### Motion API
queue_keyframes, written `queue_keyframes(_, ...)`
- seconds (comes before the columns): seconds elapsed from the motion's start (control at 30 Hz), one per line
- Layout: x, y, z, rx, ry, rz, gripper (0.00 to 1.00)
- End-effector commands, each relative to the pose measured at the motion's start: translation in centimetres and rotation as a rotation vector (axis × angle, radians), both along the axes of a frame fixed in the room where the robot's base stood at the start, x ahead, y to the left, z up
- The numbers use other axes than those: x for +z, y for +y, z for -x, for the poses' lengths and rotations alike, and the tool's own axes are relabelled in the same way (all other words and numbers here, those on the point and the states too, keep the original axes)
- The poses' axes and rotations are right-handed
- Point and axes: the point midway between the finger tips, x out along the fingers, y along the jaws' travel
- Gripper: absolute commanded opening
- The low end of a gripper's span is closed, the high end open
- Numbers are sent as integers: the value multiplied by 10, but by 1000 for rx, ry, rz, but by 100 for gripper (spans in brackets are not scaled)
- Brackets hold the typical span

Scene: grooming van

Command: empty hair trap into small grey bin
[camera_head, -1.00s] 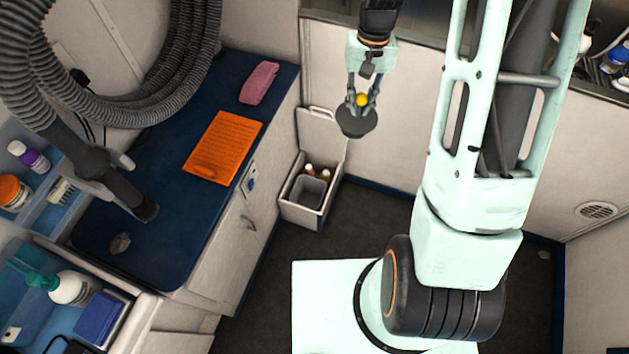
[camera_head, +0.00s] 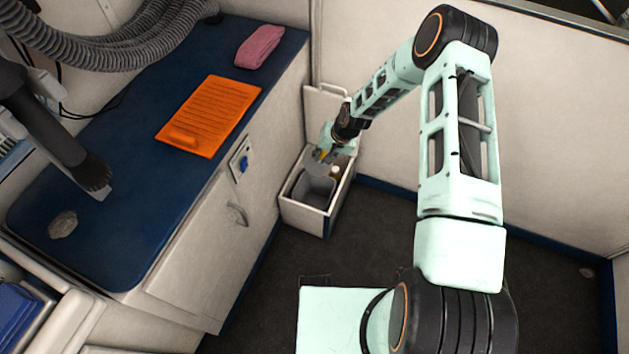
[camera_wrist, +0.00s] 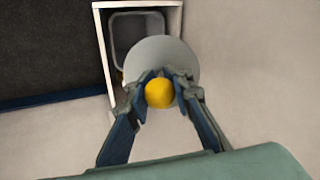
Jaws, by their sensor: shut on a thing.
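The hair trap looks like a grey disc (camera_wrist: 165,55) with a yellow knob (camera_wrist: 159,94). My gripper (camera_wrist: 158,88) is shut on the knob in the wrist view, with a finger on each side. In the head view, my gripper (camera_head: 325,151) holds the disc (camera_head: 318,166) low over the back of an open white box. The small grey bin (camera_head: 313,189) stands inside that box. In the wrist view the disc covers part of the bin (camera_wrist: 137,20). I cannot see any hair on the disc.
The white box (camera_head: 303,218) stands on the floor against the counter, its lid raised against the wall. A yellow-topped bottle (camera_head: 335,173) is in it beside the bin. The blue counter (camera_head: 130,195) bears an orange mat (camera_head: 208,116), a pink towel (camera_head: 259,46) and a grey clump (camera_head: 62,225).

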Motion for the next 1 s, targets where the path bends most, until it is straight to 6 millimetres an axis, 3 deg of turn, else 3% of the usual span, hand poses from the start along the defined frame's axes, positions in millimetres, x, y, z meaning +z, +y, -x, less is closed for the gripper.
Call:
queue_keyframes(0.03,-30,7,0,-8,-9,-11,0)
queue_keyframes(0.23,-74,21,-2,-38,-43,-36,0)
queue_keyframes(0.57,-87,21,1,-50,-105,-89,0)
queue_keyframes(1.0,-102,15,9,-54,-342,-287,0)
